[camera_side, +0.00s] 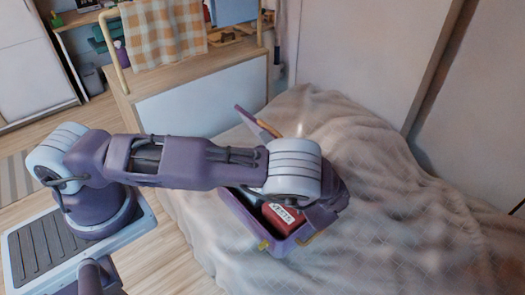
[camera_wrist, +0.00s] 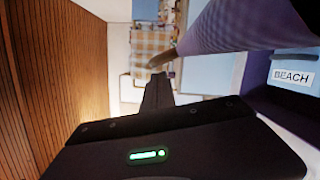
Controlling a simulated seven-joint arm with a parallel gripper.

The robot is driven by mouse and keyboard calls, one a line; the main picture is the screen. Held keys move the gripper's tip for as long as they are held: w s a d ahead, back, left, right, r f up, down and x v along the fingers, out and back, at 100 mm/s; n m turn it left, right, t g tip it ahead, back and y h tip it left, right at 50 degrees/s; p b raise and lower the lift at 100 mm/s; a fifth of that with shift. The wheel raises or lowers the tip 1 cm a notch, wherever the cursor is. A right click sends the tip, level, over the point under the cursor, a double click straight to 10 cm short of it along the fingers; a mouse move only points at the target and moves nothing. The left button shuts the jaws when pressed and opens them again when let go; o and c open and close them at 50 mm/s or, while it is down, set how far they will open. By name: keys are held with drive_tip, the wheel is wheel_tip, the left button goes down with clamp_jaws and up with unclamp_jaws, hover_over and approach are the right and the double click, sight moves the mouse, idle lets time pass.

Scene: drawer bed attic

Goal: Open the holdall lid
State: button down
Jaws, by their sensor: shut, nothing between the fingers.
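The purple holdall (camera_side: 270,243) sits on the bed, and red and dark contents show inside it. Its lid (camera_side: 252,119) stands raised at the far side, with an orange-brown handle (camera_side: 269,128) at its edge. In the wrist view the lid (camera_wrist: 240,28) slants across the upper right, with the handle (camera_wrist: 162,57) at its lower end. My gripper (camera_wrist: 157,88) is shut and empty, its tip close to the handle; I cannot tell if they touch. In the side view my arm hides the gripper and the middle of the holdall.
A red box (camera_side: 283,216) with a white label lies inside the holdall. A "BEACH" label (camera_wrist: 293,77) shows in the wrist view. The rumpled bed cover (camera_side: 400,220) is clear at right. A white-fronted cabinet (camera_side: 200,100) with a checked cloth (camera_side: 165,35) stands behind.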

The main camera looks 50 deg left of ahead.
drive_tip(key=shift+w+r, duration=0.1)
drive_tip(key=shift+w, duration=0.15)
drive_tip(key=shift+m, duration=0.8)
drive_tip(key=w+r, duration=0.1)
drive_tip(key=w, duration=0.1)
drive_tip(key=w+r, duration=0.1)
drive_tip(key=w, duration=0.1)
drive_tip(key=w+r, duration=0.1)
drive_tip(key=w, duration=0.1)
drive_tip(key=shift+w+r, duration=0.15)
